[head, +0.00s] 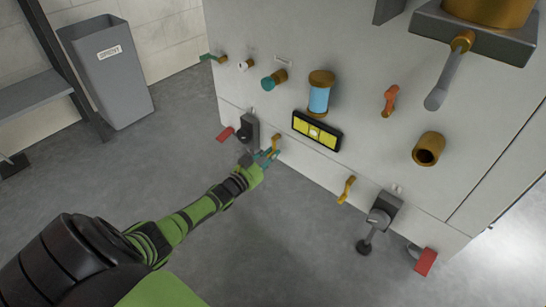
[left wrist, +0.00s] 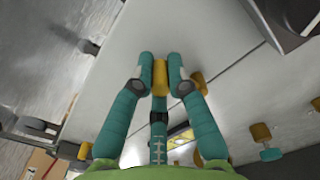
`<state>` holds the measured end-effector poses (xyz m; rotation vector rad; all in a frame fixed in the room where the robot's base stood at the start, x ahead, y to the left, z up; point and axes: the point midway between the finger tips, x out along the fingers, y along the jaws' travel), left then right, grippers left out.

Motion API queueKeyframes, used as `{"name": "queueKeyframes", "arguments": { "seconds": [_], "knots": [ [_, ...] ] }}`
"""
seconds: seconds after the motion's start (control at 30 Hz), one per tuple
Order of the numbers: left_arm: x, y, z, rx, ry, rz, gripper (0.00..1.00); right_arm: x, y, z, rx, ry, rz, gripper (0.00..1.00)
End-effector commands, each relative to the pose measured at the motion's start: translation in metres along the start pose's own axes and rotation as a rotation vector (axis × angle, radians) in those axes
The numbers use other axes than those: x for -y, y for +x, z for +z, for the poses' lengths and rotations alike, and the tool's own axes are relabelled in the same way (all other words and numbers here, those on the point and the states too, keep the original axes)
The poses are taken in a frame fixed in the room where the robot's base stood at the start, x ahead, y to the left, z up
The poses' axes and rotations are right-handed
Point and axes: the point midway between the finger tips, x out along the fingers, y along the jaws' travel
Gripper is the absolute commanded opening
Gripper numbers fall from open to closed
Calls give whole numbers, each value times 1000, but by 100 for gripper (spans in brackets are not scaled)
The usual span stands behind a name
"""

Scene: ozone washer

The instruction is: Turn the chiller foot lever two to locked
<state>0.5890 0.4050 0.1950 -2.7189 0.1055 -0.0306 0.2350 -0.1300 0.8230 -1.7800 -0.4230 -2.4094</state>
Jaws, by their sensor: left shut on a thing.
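A yellow lever (head: 276,142) sticks out low on the light grey machine front, next to a dark bracket. My left gripper (head: 267,156) reaches it from below with teal fingers. In the left wrist view the fingers (left wrist: 161,75) are closed around the yellow lever (left wrist: 160,78), one on each side and one beneath. A second yellow lever (head: 346,190) sits further right on the same front, beside a grey bracket foot, with nothing touching it. No readable label tells which lever is number two. My right gripper is not in view.
A dark bracket (head: 247,130) with a red tab (head: 225,134) stands left of the held lever. Above are a yellow level gauge (head: 316,131) and a blue cylinder (head: 319,98). A grey bin (head: 106,70) stands back left. The floor before the machine is clear.

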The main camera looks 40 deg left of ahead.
Motion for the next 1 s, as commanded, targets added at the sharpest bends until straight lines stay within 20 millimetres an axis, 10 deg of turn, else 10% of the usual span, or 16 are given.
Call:
{"name": "queueKeyframes", "arguments": {
  "seconds": [0.67, 0.77, 1.0],
  "knots": [
    [6, 0, 2, 1, 65, -4, 0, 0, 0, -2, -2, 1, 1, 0],
    [6, 0, 2, 1, 65, -4, 40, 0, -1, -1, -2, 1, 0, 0],
    [5, 0, 1, 0, 64, -2, 40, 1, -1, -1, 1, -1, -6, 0]
  ]
}}
